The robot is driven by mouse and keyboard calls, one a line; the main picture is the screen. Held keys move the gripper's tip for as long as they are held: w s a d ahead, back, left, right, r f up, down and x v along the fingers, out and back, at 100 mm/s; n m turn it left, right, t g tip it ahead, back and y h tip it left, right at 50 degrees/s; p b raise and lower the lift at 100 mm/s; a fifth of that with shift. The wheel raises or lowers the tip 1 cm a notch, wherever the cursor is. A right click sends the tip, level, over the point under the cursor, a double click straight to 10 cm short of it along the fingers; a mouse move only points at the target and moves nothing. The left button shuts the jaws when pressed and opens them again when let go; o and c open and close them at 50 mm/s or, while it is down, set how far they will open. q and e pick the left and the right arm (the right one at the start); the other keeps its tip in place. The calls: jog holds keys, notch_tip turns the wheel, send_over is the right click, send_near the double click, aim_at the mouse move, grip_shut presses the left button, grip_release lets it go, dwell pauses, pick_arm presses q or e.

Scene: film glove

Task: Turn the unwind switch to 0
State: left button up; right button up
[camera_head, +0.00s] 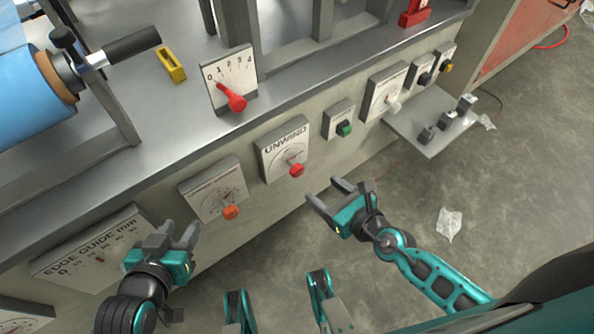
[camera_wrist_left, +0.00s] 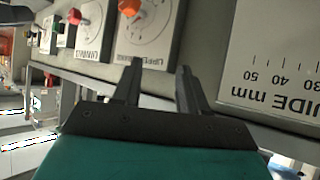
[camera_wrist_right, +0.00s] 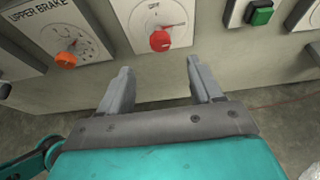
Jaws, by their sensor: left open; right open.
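The unwind switch is a red knob (camera_head: 296,170) on a pale plate marked UNWIND (camera_head: 272,147), on the machine's front face. The right wrist view shows the red knob (camera_wrist_right: 160,41) just beyond the fingertips, with a dial scale around it. The left wrist view shows the knob (camera_wrist_left: 73,16) small at upper left. My right gripper (camera_head: 322,190) is open and empty, a little right of and below the knob, not touching it. My left gripper (camera_head: 180,233) is open and empty in front of the edge guide plate (camera_head: 97,255), left of the orange knob. The exact dial reading is too small to tell.
Left of the switch is an orange knob (camera_head: 231,211) on its upper brake plate. A red lever (camera_head: 235,101) stands above on the deck. Floor (camera_head: 480,190) is open at right.

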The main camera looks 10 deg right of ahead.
aim_at(299, 172)
jog(key=b+x, duration=0.3)
jog(key=x, duration=0.8)
jog(key=shift+w+a+f+b, duration=0.1)
jog(key=shift+w+a+b, duration=0.1)
jog(key=shift+w+b, duration=0.25)
jog(key=shift+c, duration=0.3)
jog(key=c, duration=0.9)
